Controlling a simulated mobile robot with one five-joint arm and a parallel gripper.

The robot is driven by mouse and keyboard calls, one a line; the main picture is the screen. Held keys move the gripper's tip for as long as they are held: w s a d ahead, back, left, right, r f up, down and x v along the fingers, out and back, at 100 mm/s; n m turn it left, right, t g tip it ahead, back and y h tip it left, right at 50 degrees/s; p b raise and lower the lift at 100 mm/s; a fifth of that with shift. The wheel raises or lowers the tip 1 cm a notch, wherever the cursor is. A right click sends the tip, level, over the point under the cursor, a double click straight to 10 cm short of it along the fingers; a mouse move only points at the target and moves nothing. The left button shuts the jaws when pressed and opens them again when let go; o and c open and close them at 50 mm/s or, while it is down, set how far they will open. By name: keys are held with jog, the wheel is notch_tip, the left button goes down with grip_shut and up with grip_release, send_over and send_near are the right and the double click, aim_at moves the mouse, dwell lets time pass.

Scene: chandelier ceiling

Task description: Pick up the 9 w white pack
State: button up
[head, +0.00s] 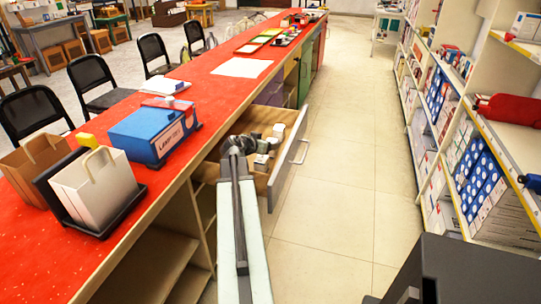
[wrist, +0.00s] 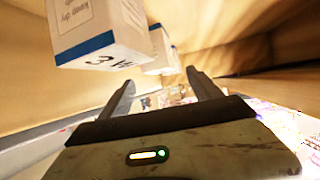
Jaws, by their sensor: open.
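Several small white packs (head: 278,131) lie in the open wooden drawer in the head view. In the wrist view a near white pack (wrist: 98,25) with a blue band fills the upper left; its end reads like "3 W", with "keep dry" on its side. Another white pack (wrist: 162,52) is partly hidden behind it, its marking not legible. I cannot tell which pack is the 9 w one. My gripper (wrist: 162,88) is open and empty, its fingers below and beside the packs. In the head view my gripper (head: 238,146) is at the drawer's left part.
The drawer (head: 290,165) stands open from the red counter (head: 240,88), its walls close around the packs. A blue box (head: 155,130) and paper bags (head: 95,185) stand on the counter. The aisle floor (head: 335,180) is clear; stocked shelves (head: 470,130) line the right.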

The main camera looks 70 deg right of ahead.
jog(key=shift+b+x, duration=0.65)
jog(key=shift+x, duration=0.85)
jog(key=b+x, duration=0.1)
jog(key=x, duration=0.1)
jog(key=b+x, duration=0.1)
jog(key=x, duration=0.1)
jog(key=shift+w+f+b, duration=0.15)
jog(key=shift+f+b, duration=0.25)
jog(key=shift+f, duration=0.15)
jog(key=shift+d, duration=0.35)
jog(key=shift+a, duration=0.1)
grip_shut()
notch_tip(320, 180, up, 11)
jog(key=p, duration=1)
jog(key=shift+f, duration=0.35)
jog(key=shift+f, duration=0.1)
